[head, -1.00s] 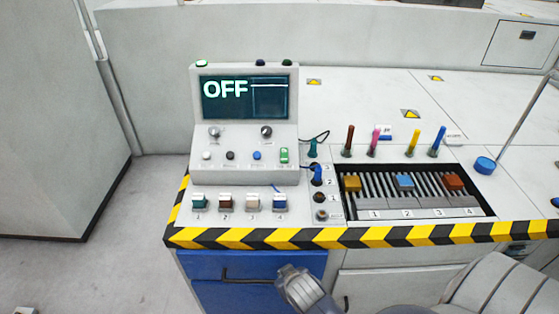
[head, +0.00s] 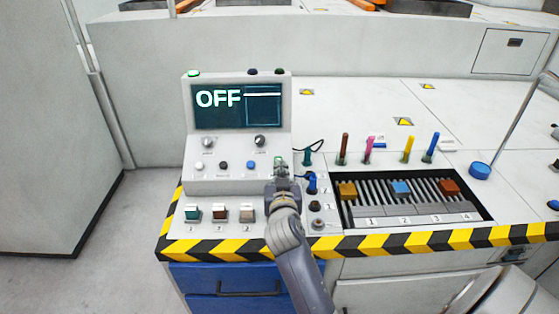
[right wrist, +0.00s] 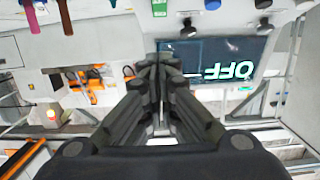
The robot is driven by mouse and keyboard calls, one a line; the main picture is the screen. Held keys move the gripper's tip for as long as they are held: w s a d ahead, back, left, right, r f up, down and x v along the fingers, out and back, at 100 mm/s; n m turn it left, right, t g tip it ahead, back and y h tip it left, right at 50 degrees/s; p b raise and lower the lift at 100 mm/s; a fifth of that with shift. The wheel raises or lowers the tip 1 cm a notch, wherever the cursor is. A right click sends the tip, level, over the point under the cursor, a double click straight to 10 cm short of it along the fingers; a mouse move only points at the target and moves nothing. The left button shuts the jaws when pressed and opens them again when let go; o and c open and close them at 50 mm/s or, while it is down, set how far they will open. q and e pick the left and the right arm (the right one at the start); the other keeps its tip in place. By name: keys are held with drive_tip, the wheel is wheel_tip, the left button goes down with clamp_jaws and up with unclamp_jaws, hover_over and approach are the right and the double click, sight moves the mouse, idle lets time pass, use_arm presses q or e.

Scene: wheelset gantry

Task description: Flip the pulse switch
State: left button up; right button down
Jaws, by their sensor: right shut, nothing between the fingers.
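The pulse switch appears to be the small green switch (head: 279,160) at the right end of the lower row on the sloped control panel (head: 215,184). Its lower part is hidden by my right gripper (head: 281,171). The fingers are shut and empty, at or just in front of the switch; I cannot tell whether they touch it. In the right wrist view, the shut fingers (right wrist: 160,62) point toward the panel, which appears upside down. The screen (head: 236,106) reads OFF. My left gripper is not in view.
White, black and blue (head: 251,164) buttons sit left of the switch, with two knobs above. A teal plug (head: 307,158) and a blue plug (head: 312,184) stand close on the right.

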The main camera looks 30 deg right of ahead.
drive_tip(key=shift+w, duration=0.1)
drive_tip(key=p, duration=0.1)
approach(280, 159)
drive_tip(key=w+d+r, duration=0.2)
drive_tip(key=w+r, duration=0.2)
drive_tip(key=shift+w+d+f, duration=0.2)
drive_tip(key=shift+f, duration=0.3)
drive_tip(key=shift+w+d+f, duration=0.2)
drive_tip(key=shift+w+f, duration=0.05)
drive_tip(key=shift+f, duration=0.25)
drive_tip(key=shift+w+d+f, duration=0.2)
drive_tip(key=shift+w+f, duration=0.15)
drive_tip(key=shift+f, duration=0.2)
